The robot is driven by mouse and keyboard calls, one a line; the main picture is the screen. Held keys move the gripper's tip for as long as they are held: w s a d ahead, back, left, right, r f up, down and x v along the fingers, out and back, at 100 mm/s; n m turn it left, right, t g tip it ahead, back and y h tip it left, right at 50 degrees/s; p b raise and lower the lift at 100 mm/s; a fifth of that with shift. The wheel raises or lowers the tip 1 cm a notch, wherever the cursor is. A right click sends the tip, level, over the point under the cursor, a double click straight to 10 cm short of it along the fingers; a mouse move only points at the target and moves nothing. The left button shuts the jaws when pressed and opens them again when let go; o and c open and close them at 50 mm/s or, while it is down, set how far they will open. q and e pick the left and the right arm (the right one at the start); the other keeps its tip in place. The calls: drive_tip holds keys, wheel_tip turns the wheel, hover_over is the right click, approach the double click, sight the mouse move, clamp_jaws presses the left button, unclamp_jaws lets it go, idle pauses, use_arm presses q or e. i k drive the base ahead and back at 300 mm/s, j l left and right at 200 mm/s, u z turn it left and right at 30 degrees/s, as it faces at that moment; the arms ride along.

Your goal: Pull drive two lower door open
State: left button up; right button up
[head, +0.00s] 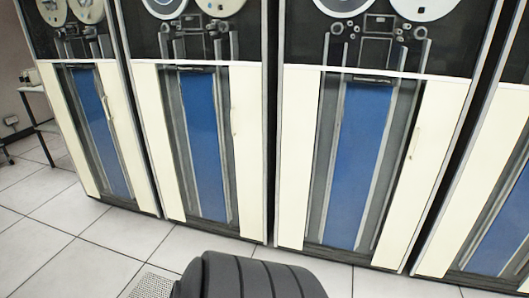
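A row of tall tape drives stands across the head view, each with a black upper part with reels and a lower door of cream, grey and blue. I see no label numbering them, so I cannot tell which is drive two. Lower doors show at the left (89,130), at left of centre (203,140) and at right of centre (360,160); all three look shut. A slim upright handle shows on the right cream strip of the left-of-centre door (234,122) and of the right-of-centre door (414,141). Neither of my grippers is in view.
A further drive (505,215) is cut off at the right edge. A small table (33,89) with an item on it stands at the far left. Pale tiled floor (60,245) lies open in front of the drives, with a perforated tile (150,287) near the bottom.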

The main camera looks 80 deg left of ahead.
sight(246, 114)
drive_tip(key=u, duration=3.05)
drive_tip(key=i+u, duration=0.2)
